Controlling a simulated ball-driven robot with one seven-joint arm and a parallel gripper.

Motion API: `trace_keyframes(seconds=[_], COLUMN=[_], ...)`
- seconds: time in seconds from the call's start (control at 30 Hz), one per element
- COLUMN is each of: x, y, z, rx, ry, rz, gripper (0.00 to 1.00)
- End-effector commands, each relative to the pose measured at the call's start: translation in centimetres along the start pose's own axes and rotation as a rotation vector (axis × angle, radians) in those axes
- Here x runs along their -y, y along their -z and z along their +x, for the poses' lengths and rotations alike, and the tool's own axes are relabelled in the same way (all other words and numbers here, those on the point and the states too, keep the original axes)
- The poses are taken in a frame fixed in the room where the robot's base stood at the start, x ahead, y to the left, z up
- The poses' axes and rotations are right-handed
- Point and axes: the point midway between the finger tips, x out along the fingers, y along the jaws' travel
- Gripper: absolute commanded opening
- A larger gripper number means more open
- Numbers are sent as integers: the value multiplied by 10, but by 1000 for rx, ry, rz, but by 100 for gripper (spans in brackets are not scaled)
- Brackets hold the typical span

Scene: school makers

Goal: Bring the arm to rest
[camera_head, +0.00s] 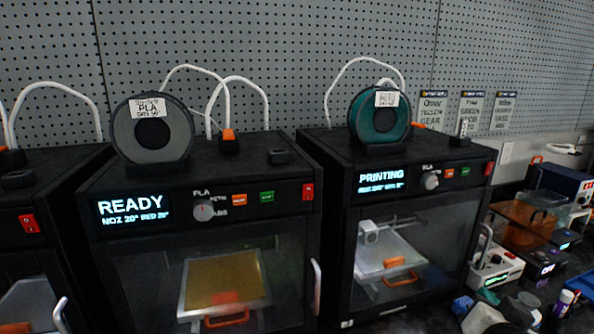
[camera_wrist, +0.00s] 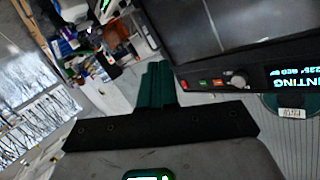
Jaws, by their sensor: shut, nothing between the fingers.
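My gripper (camera_wrist: 157,70) shows in the wrist view as two dark green fingers side by side, shut and empty. It extends from a black bar across the lower middle of that view. The fingers are beside the front of a printer (camera_wrist: 235,50) whose screen shows "PRINTING" upside down; I cannot tell the distance between them. My arm and gripper are not seen in the head view.
In the head view, a printer reading "READY" (camera_head: 200,235) stands left of the one reading "PRINTING" (camera_head: 383,182). Part of another printer (camera_head: 28,222) is at the left edge. Boxes and small items crowd the right side. A pegboard wall (camera_head: 270,50) is behind.

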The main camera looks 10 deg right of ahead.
Motion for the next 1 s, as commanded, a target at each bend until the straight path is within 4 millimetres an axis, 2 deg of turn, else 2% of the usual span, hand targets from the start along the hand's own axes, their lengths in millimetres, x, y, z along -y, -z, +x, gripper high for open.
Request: trace_keyframes(seconds=[0.03,0.17,0.27,0.3,0.4,0.5,0.6,0.7,0.83,1.0], x=[-8,-33,-59,-70,-97,-122,-140,-152,-158,-158], y=[-21,-86,-148,-171,-225,-268,-297,-314,-322,-322], z=[0,-8,-27,-37,-69,-106,-138,-161,-174,-174], rx=[63,268,475,560,770,958,1106,1202,1256,1256], ry=[-11,-28,-23,-14,23,76,135,180,211,211], rz=[-46,-196,-341,-399,-537,-651,-736,-788,-816,-816], gripper=[0,0,0,0,0,0,0,0,0,0])
